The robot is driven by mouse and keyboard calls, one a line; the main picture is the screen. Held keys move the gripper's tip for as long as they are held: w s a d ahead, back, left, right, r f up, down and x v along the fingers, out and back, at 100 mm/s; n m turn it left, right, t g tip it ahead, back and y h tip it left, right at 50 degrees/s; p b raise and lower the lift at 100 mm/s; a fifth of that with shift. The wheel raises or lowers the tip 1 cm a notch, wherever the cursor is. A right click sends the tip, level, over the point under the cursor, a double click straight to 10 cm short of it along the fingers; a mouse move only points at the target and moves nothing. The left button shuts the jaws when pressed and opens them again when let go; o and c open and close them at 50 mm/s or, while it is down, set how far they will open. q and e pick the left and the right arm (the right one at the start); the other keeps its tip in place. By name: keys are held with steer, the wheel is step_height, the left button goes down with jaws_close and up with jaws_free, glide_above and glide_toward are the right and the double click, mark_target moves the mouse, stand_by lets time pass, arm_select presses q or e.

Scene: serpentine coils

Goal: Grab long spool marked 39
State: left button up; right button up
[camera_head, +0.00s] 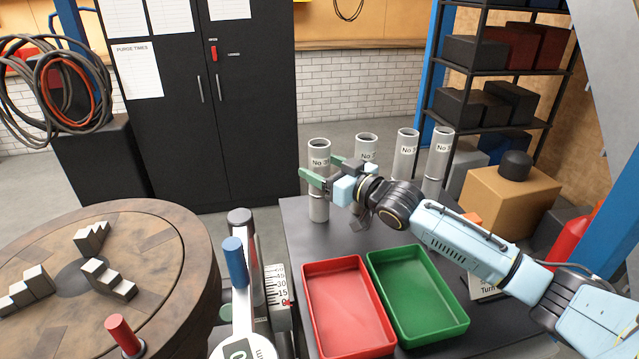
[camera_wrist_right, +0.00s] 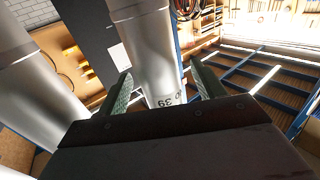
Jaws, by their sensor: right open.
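Several tall grey cylindrical spools stand upright along the back of the dark table. The leftmost spool (camera_head: 319,207) has a label starting "No 3"; the rest of its number is hard to read in the head view. In the right wrist view, a spool marked 39 (camera_wrist_right: 153,60) stands between the fingers, its label upside down. My right gripper (camera_head: 319,167) is open, with its green fingers on either side of the leftmost spool near its upper part. I cannot tell whether they touch it. The other spools (camera_head: 405,150) stand to the right. My left gripper is not in view.
A red tray (camera_head: 347,300) and a green tray (camera_head: 418,295) lie on the table (camera_head: 296,236) in front of the spools. A round wooden table (camera_head: 150,240) with stepped blocks is at left. Another spool (camera_wrist_right: 38,85) stands close by in the right wrist view.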

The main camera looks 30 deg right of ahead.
steer(key=shift+x, duration=1.65)
steer(key=shift+d+f, duration=0.1)
steer(key=shift+c, duration=0.2)
jaws_close()
steer(key=shift+r, duration=0.2)
